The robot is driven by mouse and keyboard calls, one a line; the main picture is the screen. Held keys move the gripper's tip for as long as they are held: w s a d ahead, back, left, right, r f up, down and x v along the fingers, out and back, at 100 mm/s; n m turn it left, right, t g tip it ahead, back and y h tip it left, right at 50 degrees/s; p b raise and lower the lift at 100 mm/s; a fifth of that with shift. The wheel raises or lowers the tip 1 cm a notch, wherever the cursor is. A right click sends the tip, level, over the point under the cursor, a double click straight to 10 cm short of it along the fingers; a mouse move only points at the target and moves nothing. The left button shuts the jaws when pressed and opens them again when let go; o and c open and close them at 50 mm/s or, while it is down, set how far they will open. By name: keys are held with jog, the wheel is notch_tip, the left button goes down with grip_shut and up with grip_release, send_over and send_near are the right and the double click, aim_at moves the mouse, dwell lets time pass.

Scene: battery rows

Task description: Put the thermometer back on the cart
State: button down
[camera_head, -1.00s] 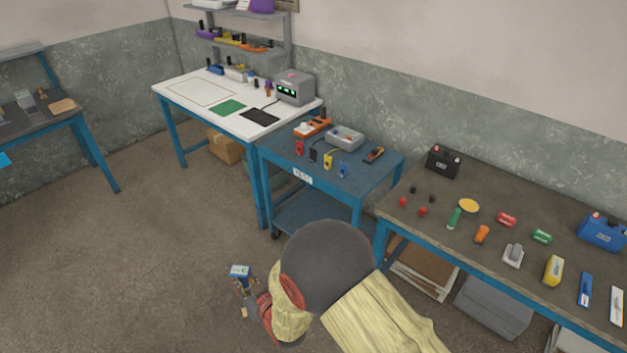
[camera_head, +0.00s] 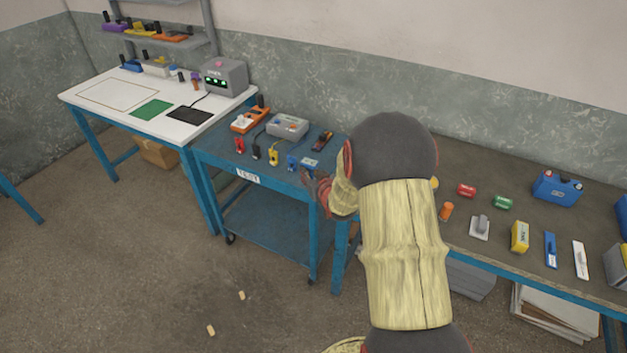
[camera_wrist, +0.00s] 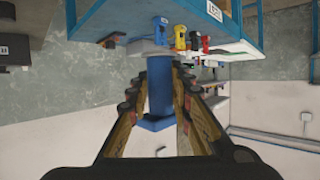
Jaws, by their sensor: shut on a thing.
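My gripper (camera_head: 316,180) is at the right front edge of the blue cart (camera_head: 220,156), seen in the head view. It is shut on a blue thing with a white face (camera_head: 309,166), which I take for the thermometer. In the wrist view its blue body (camera_wrist: 160,95) sits between the two fingers (camera_wrist: 166,78). It looks held near the cart top's edge; I cannot tell whether it touches. My forearm covers the cart's right corner. On the cart stand red (camera_head: 239,145), black (camera_head: 256,151), yellow (camera_head: 273,156) and blue (camera_head: 291,160) small pieces.
An orange meter (camera_head: 250,119), a grey case (camera_head: 288,126) and a dark orange device (camera_head: 323,141) are at the cart's back. A workbench (camera_head: 485,180) with several batteries stands right, a white-topped bench (camera_head: 120,88) left. Small beige pieces (camera_head: 241,295) lie on the floor.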

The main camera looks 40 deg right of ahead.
jog(key=w+d+f+b, duration=0.1)
jog(key=w+d+f, duration=0.2)
jog(key=w+d+f+b, duration=0.2)
jog(key=w+d, duration=0.2)
jog(key=w+d+f+b, duration=0.1)
jog(key=w+d+f, duration=0.2)
jog(key=shift+w+d+f+b, duration=0.35)
jog(key=shift+w+f, duration=0.1)
jog(key=shift+f, duration=0.1)
jog(key=shift+w+d+f+b, duration=0.1)
jog(key=shift+f+b, duration=0.75)
jog(key=shift+f, duration=0.75)
jog(key=shift+f, duration=0.1)
jog(key=c, duration=1.6)
grip_release()
